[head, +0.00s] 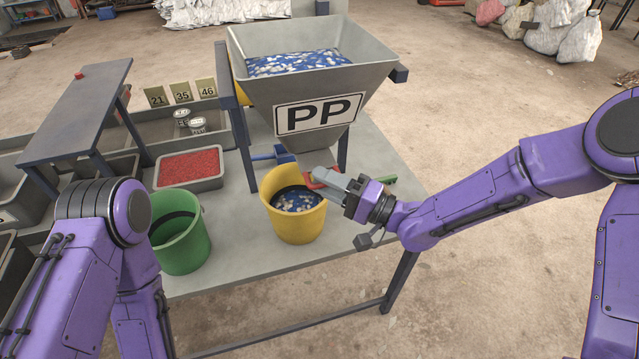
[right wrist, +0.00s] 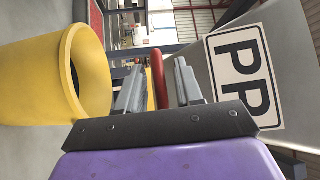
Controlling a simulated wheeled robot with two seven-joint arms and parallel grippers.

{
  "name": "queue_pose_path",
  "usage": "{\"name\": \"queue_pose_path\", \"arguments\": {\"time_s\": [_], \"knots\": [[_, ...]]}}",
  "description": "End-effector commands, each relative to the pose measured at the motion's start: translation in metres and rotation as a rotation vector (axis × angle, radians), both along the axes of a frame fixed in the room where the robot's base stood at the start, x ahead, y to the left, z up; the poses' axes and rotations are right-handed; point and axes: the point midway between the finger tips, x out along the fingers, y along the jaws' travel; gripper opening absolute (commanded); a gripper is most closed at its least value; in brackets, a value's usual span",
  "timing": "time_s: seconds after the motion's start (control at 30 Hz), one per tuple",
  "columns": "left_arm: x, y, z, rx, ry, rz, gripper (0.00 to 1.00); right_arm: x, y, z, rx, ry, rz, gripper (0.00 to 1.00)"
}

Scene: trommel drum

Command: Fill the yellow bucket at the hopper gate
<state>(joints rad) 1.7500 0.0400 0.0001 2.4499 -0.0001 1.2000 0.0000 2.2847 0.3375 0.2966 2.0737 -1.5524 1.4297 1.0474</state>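The yellow bucket (head: 297,222) stands upright on the table under the hopper (head: 345,92) marked PP. Blue and white flakes (head: 297,199) lie inside it, below the rim. The bucket also shows at the left of the right wrist view (right wrist: 45,85). My right gripper (head: 318,179) is at the hopper's outlet, just above the bucket's right rim. In the right wrist view its fingers (right wrist: 158,88) are apart, with a red handle (right wrist: 157,75) between them and gaps beside it. The gate itself is mostly hidden. My left arm reaches down at the left; its gripper is out of view.
A green bucket (head: 181,246) stands left of the yellow one. A tray of red pellets (head: 190,167) and number cards (head: 181,92) are behind it. Blue and white flakes (head: 300,62) lie in the hopper. The table's front edge is clear.

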Motion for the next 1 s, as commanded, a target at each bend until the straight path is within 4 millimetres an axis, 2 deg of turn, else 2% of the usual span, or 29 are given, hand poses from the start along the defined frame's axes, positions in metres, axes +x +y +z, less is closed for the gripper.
{"name": "queue_pose_path", "arguments": {"time_s": [0.17, 0.3, 0.5, 0.63, 1.0], "knots": [[0.0, 0.0, -0.013, 0.0, 0.0, 0.0, 0.38, -0.013, -0.022, -0.007, 0.001, 0.0, -0.003, 0.36], [0.0, 0.0, -0.024, 0.0, 0.0, 0.0, 0.38, -0.031, -0.052, -0.012, 0.003, -0.001, -0.004, 0.36], [0.0, 0.0, -0.031, 0.0, 0.0, 0.0, 0.38, -0.05, -0.083, -0.015, 0.004, -0.001, -0.002, 0.36], [0.0, 0.0, -0.032, 0.0, 0.0, 0.0, 0.38, -0.055, -0.089, -0.015, 0.004, 0.0, 0.0, 0.36], [0.0, 0.0, -0.031, 0.0, 0.0, 0.0, 0.38, -0.055, -0.09, -0.015, 0.003, 0.001, 0.0, 0.36]]}}
